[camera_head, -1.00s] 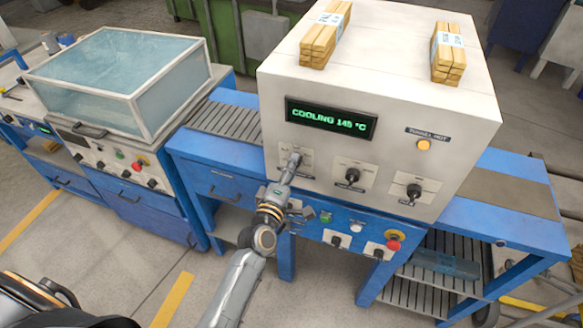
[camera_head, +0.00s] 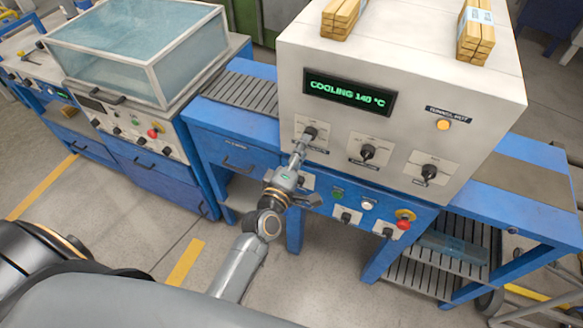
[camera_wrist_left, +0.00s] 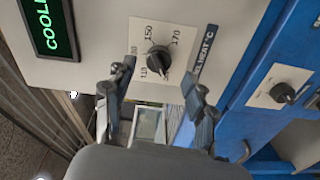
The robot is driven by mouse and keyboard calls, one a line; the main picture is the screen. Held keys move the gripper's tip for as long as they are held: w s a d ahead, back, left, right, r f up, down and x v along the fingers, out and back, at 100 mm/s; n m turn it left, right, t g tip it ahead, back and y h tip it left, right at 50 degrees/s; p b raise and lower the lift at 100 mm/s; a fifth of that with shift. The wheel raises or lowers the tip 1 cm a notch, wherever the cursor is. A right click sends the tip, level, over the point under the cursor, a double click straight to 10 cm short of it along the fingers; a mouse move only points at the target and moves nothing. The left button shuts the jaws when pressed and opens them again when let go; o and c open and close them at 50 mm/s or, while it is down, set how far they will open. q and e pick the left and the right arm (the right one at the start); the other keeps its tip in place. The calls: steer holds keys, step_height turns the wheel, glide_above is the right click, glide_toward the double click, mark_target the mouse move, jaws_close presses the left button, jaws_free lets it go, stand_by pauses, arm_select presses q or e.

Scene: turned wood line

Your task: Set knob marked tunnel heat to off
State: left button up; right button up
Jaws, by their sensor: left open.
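The cream cabinet's left knob (camera_head: 309,134) is black, on a white dial plate. In the left wrist view the same knob (camera_wrist_left: 158,60) has a scale with 110, 130, 150 and 170. Its label is partly hidden and ends in "HEAT °C". My left gripper (camera_head: 299,152) is in front of this knob, just below it in the head view. In the left wrist view my left gripper (camera_wrist_left: 160,82) is open, its fingers spread either side below the knob, apparently not touching it. The display (camera_head: 350,92) reads "COOLING 140 °C". My right gripper is not in view.
Two more black knobs, a middle one (camera_head: 367,152) and a right one (camera_head: 429,172), share the cabinet face. An amber lamp (camera_head: 443,125) is lit. The blue panel below has switches and a red emergency button (camera_head: 403,224). A glass-lidded machine (camera_head: 140,50) stands left.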

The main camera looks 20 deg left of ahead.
arm_select(q)
steer(key=s, duration=0.8)
steer(key=shift+s, duration=0.3)
steer(key=shift+a, duration=0.1)
steer(key=s+d+f+m+g+b, duration=0.1)
steer(key=s+f+m+g, duration=0.2)
steer(key=f, duration=0.8)
steer(key=s+d+f+m+g+h+b, duration=0.1)
steer(key=s+f+m+g, duration=0.15)
steer(key=f, duration=0.75)
steer(key=s+f+m+g+b, duration=0.15)
steer(key=s+f+m, duration=0.25)
steer(key=f, duration=0.7)
steer(key=s+a+f+m+g, duration=0.2)
steer(key=s+f+m+g, duration=0.1)
steer(key=s+f, duration=0.4)
steer(key=s+a+f+m+g+y+b, duration=0.1)
steer(key=s+a+f+m+g, duration=0.2)
steer(key=s+f, duration=0.5)
steer(key=s+a+f+m+g+b, duration=0.1)
steer(key=s+a+f+m+g, duration=0.2)
steer(key=s+f, duration=0.4)
steer(key=s+g, duration=0.1)
steer(key=s, duration=0.5)
steer(key=shift+s+f+y, duration=0.3)
steer(key=shift+s, duration=0.1)
